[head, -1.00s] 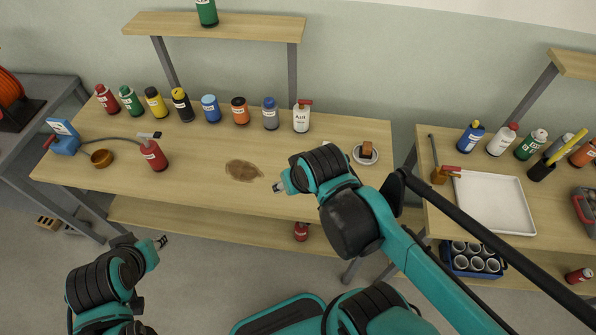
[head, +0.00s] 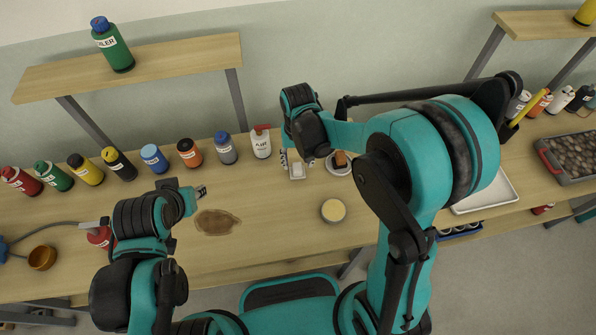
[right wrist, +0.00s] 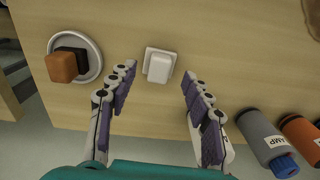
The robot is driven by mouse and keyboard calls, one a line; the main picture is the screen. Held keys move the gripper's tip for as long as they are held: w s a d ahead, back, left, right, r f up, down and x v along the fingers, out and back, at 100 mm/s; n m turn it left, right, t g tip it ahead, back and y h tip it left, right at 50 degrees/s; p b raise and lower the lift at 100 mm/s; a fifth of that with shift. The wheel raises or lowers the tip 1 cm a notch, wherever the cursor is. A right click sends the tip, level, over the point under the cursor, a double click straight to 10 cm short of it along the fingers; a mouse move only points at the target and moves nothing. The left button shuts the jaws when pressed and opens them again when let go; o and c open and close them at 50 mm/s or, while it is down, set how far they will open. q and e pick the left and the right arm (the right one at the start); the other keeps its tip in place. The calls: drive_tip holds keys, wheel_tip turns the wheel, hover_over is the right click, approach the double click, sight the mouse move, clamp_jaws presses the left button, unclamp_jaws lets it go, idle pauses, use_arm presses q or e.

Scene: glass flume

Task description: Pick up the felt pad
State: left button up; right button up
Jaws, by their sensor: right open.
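A white rounded block, which looks like the felt pad (head: 297,170), rests on a small square white dish (right wrist: 148,50) on the bench. It shows in the right wrist view (right wrist: 160,67), ahead of and between my fingers. My right gripper (head: 297,160) is open and empty, its fingers on either side of the block's line and apart from it. The right wrist view shows both purple-padded fingers (right wrist: 160,76) spread wide. My left gripper (head: 201,191) is over the bench near a brown stain; its jaws are too small to read.
A round dish (head: 334,170) with a brown and black block stands close beside the white block. A round cream-topped thing (head: 333,210) is nearer the front. A white spray bottle (head: 261,143) and several cans line the back. The bench middle is mostly clear.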

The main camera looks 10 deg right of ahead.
sight(298, 168)
drive_tip(key=shift+w+f, duration=0.15)
drive_tip(key=shift+f, duration=0.35)
drive_tip(key=f+b, duration=0.2)
drive_tip(key=f, duration=0.2)
drive_tip(key=shift+w+f, duration=0.15)
drive_tip(key=shift+w, duration=0.05)
drive_tip(key=c, duration=1.1)
drive_tip(key=shift+r, duration=0.2)
drive_tip(key=shift+c, duration=0.2)
wheel_tip(298, 168, up, 5)
drive_tip(key=shift+d+f+p, duration=0.1)
drive_tip(key=shift+f+p, duration=0.05)
drive_tip(key=shift+p, duration=0.95)
drive_tip(key=w+d+r+p, duration=0.2)
drive_tip(key=w+d+r, duration=0.3)
drive_tip(key=d, duration=0.5)
drive_tip(key=shift+w+r, duration=0.25)
drive_tip(key=shift+r, duration=0.3)
